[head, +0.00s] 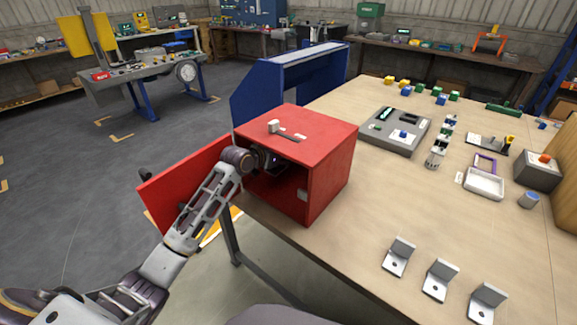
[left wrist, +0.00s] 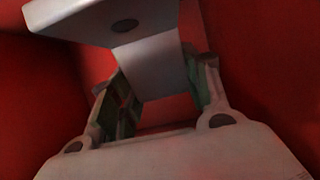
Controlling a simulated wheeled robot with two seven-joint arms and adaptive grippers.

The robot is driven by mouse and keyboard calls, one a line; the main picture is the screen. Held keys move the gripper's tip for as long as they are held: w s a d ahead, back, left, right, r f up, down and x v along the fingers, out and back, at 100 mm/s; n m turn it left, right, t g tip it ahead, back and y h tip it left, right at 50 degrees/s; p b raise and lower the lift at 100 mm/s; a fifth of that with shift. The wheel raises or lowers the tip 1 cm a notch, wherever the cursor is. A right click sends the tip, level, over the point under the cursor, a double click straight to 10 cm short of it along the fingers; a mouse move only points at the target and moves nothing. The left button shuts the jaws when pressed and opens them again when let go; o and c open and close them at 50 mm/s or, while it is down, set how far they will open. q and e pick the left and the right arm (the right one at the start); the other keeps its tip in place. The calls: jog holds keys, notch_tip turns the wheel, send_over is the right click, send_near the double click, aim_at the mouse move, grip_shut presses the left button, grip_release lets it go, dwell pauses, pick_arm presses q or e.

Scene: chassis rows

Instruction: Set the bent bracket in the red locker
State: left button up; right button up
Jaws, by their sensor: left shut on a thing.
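The red locker (head: 325,130) stands on the table's left edge, its door (head: 185,185) swung open to the left. My left arm reaches into the opening, and my left gripper (head: 272,163) is inside, partly in shadow. In the left wrist view my gripper (left wrist: 160,95) is shut on a grey bent bracket (left wrist: 150,65), with one finger on each side of it. Its plate with a dark hole shows at the top, and red locker walls surround it. Whether the bracket touches the locker floor cannot be told. My right gripper is not in view.
Three similar grey brackets (head: 440,281) stand in a row on the table's near right part. A grey fixture box (head: 395,130), a white tray (head: 484,184) and small parts lie farther back. The table middle is clear. A blue cabinet (head: 290,85) stands behind the locker.

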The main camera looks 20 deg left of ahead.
pick_arm(q)
jog(key=shift+w+d, duration=0.2)
jog(key=shift+w, duration=0.4)
jog(key=shift+w+f+b, duration=0.1)
jog(key=shift+f+b, duration=0.25)
jog(key=shift+f, duration=1.95)
jog(key=shift+d+f+b, duration=0.1)
jog(key=shift+f+b, duration=0.3)
jog(key=shift+f, duration=0.55)
jog(key=shift+w+d+f, duration=0.1)
jog(key=shift+w+f, duration=0.15)
jog(key=shift+w, duration=0.1)
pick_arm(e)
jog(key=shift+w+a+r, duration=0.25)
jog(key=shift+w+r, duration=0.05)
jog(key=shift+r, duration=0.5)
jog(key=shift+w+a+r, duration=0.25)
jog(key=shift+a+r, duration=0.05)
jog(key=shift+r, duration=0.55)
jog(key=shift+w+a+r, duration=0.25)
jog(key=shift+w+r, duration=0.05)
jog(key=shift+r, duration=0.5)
